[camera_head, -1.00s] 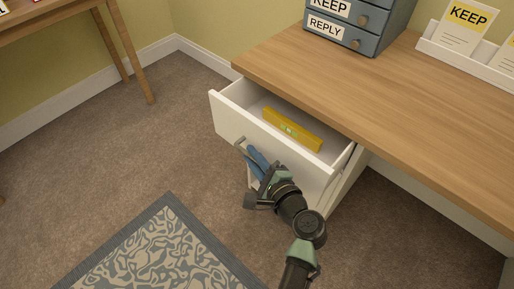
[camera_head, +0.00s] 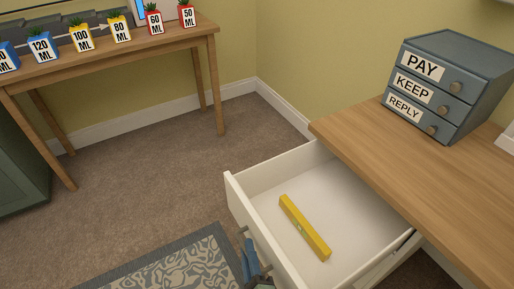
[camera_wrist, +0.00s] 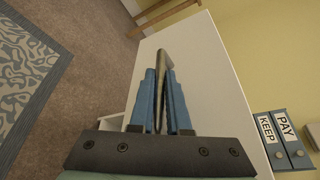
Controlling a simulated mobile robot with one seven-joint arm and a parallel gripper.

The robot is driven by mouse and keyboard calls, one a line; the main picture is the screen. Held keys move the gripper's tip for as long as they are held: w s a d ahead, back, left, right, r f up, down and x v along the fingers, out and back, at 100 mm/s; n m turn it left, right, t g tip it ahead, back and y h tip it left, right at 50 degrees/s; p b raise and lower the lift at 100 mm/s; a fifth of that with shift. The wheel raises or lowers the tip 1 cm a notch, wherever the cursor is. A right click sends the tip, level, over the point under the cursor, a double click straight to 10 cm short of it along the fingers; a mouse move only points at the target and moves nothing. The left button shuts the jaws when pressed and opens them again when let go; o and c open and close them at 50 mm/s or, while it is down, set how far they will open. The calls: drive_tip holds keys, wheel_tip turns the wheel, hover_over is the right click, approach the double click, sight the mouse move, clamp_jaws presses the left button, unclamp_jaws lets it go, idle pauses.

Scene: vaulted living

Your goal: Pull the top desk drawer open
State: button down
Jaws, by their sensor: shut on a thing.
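The top desk drawer (camera_head: 262,239) is white and stands well out from under the wooden desk top (camera_head: 425,160). A yellow spirit level (camera_head: 304,227) lies inside it on the white drawer floor. My gripper (camera_head: 250,258) is at the drawer's front face, at the bottom of the head view. In the wrist view its blue fingers (camera_wrist: 162,92) are shut on the drawer handle (camera_wrist: 161,78), a curved metal bar on the white drawer front (camera_wrist: 200,60). In the head view most of the handle is hidden by the fingers and the frame edge.
A grey organiser (camera_head: 448,85) labelled PAY, KEEP and REPLY stands on the desk. A wooden side table (camera_head: 120,55) with several labelled plant pots is at the back left. A patterned rug (camera_head: 180,262) lies left of the drawer. Carpet between is clear.

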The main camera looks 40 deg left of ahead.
idle(0.3)
drive_tip(key=c, duration=1.2)
unclamp_jaws()
drive_tip(key=shift+o, duration=0.2)
drive_tip(key=shift+s, duration=0.1)
drive_tip(key=p+v, duration=0.1)
drive_tip(key=v, duration=1.2)
drive_tip(key=shift+p, duration=0.35)
drive_tip(key=shift+d, duration=0.1)
